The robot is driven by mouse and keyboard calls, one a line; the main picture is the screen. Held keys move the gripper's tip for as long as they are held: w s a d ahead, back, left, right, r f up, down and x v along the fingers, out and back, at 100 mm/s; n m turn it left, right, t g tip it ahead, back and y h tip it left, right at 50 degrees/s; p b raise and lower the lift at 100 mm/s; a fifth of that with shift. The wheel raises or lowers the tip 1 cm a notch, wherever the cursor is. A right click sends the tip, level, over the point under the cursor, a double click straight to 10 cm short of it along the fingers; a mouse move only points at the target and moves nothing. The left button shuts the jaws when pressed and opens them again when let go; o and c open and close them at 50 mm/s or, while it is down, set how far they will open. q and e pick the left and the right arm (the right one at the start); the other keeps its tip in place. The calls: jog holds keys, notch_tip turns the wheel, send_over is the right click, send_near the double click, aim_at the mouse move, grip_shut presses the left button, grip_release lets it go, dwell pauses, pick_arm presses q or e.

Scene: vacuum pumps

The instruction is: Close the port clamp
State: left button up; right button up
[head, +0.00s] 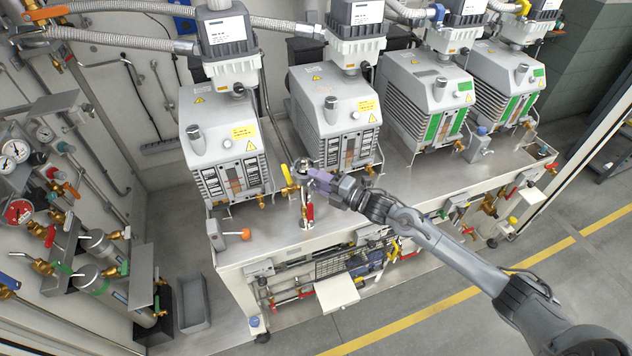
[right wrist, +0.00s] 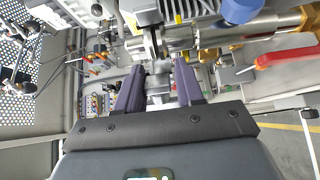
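My right gripper (head: 316,183) reaches in from the right to a small metal port assembly (head: 303,166) at the front of the bench, between the two left pumps. In the right wrist view its two purple fingers (right wrist: 159,68) are apart, with a gap between them. Silver metal parts, which look like the port clamp (right wrist: 154,44), lie just beyond the fingertips beside a shiny horizontal pipe (right wrist: 184,38). I cannot tell whether the fingers touch the clamp or how far the clamp is open. In the head view the gripper partly hides this spot. My left gripper is not in view.
Several grey pumps (head: 222,138) stand in a row on the steel bench (head: 405,172). Near the port are a yellow handle (head: 287,174) and a red handle (head: 310,212). An orange-knobbed lever (head: 245,234) sits at the bench's left front. Gauges (head: 14,150) line the left wall.

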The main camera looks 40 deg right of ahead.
jog(key=shift+o, duration=1.2)
jog(key=shift+d+r, duration=0.1)
jog(key=shift+r, duration=0.05)
jog(key=shift+a, duration=0.2)
jog(key=p+v, duration=0.1)
jog(key=v, duration=1)
jog(key=shift+w, duration=0.1)
